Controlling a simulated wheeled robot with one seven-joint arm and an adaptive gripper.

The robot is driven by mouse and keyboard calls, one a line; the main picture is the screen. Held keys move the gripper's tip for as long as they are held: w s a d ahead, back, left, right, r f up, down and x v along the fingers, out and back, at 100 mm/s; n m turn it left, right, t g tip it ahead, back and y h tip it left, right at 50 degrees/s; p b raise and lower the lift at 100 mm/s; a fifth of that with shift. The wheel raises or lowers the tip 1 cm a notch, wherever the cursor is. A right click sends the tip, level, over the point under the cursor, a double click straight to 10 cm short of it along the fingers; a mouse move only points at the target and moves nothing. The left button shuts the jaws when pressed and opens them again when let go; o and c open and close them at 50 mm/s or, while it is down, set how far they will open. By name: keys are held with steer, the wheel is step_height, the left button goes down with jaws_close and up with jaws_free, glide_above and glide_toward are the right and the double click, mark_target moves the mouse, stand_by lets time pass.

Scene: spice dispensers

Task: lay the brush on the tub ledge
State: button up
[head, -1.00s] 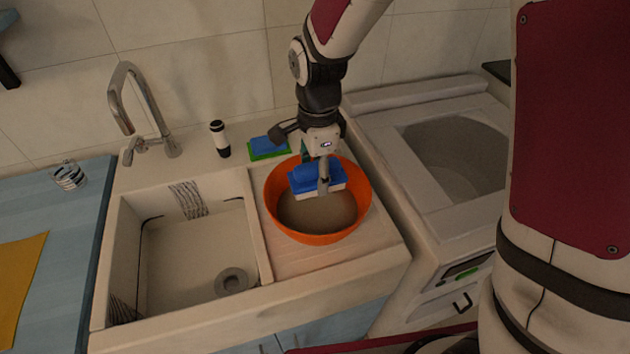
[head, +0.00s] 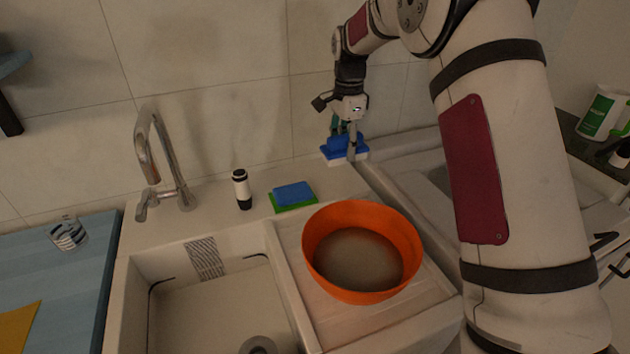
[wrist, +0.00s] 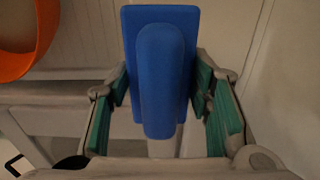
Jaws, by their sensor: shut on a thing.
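My gripper (head: 347,137) is shut on the blue brush (head: 335,144), which has a white underside. It holds the brush over or at the back right corner of the pale sink ledge (head: 225,205), near the wall. I cannot tell whether the brush touches the ledge. In the wrist view the brush (wrist: 160,75) lies between the green-padded fingers (wrist: 162,100), its blue handle facing the camera and its bristles hidden.
An orange basin (head: 318,240) with murky contents stands on the drainboard. A blue and green sponge (head: 293,194) and a black and white bottle (head: 242,188) stand on the back ledge left of the brush. A faucet (head: 165,165) is further left. A washer-like unit is at right.

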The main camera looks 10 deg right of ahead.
mark_target(342, 187)
step_height(342, 187, down, 9)
steer(key=shift+f+p, duration=0.15)
steer(key=shift+p, duration=0.25)
steer(key=shift+f, duration=0.15)
steer(key=o, duration=1.2)
